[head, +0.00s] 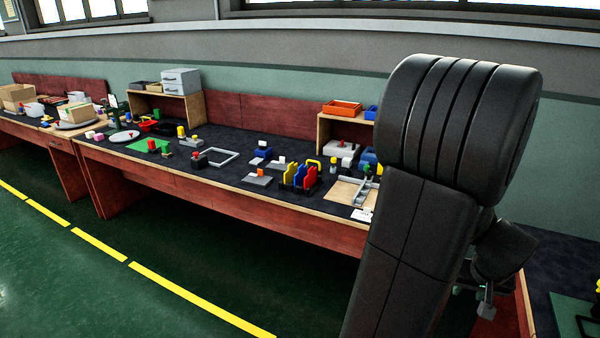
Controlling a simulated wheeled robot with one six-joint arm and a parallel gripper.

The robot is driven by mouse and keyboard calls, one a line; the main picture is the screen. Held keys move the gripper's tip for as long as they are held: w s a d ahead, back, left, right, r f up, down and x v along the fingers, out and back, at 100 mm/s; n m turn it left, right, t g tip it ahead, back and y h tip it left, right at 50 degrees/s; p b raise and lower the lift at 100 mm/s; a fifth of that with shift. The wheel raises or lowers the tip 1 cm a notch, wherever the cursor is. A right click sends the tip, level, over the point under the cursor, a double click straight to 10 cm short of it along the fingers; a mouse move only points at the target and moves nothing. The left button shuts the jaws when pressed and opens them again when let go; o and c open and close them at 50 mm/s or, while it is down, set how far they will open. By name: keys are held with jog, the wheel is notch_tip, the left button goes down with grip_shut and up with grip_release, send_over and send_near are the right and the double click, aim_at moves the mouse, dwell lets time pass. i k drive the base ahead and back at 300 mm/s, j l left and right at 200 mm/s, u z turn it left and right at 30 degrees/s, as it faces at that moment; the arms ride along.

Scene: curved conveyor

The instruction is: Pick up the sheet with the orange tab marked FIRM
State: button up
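A flat grey sheet-like piece (257,181) with a small orange tab (260,172) lies on the dark bench top, left of the upright coloured pieces. Any lettering on the tab is too small to read, so I cannot tell if it says FIRM. Other small grey pieces (277,166) with pale tabs lie just behind it. My arm fills the right of the head view. What looks like part of my gripper (487,300) shows low at the right, partly hidden behind my arm and far from the grey piece. Its opening cannot be made out.
Upright yellow, blue and red pieces (299,177) stand close to the right of the grey piece. A grey frame (222,157) lies to the left. A shelf with an orange bin (342,108) stands behind. The green floor in front is clear.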

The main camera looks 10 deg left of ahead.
aim_at(258, 179)
jog(key=i+j, duration=0.3)
jog(key=j, duration=0.15)
jog(key=i+j, duration=0.25)
jog(key=j, duration=0.2)
jog(key=i+j, duration=0.3)
jog(key=j, duration=0.2)
jog(key=i+j, duration=0.25)
jog(key=j, duration=0.2)
jog(key=i+j, duration=0.3)
jog(key=j, duration=0.15)
jog(key=i+j, duration=0.25)
jog(key=j, duration=0.2)
jog(key=i+j, duration=0.3)
jog(key=j, duration=0.2)
jog(key=i+j+z, duration=0.1)
jog(key=i+j, duration=0.2)
jog(key=j, duration=0.15)
